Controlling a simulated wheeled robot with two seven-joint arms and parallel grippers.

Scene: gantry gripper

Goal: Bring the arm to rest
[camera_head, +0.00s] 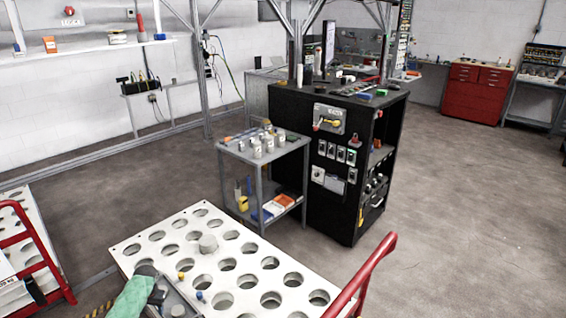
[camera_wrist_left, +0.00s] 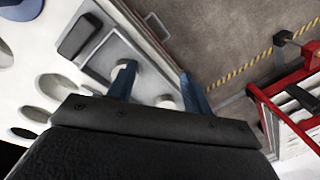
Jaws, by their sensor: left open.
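My left arm comes in at the bottom left of the head view, with a green-covered part and a dark end over the white plate with round holes (camera_head: 228,247). In the left wrist view my left gripper (camera_wrist_left: 157,82) shows two blue fingers spread apart, with nothing held between them. Below the fingers lies a grey tray (camera_wrist_left: 98,58) with pale round pieces (camera_wrist_left: 165,102) and a dark block (camera_wrist_left: 80,35). How far the fingers are above the tray is hard to tell. My right gripper is in neither view.
Beyond are a small grey cart (camera_head: 262,158) and a black cabinet (camera_head: 300,120). Open floor lies right.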

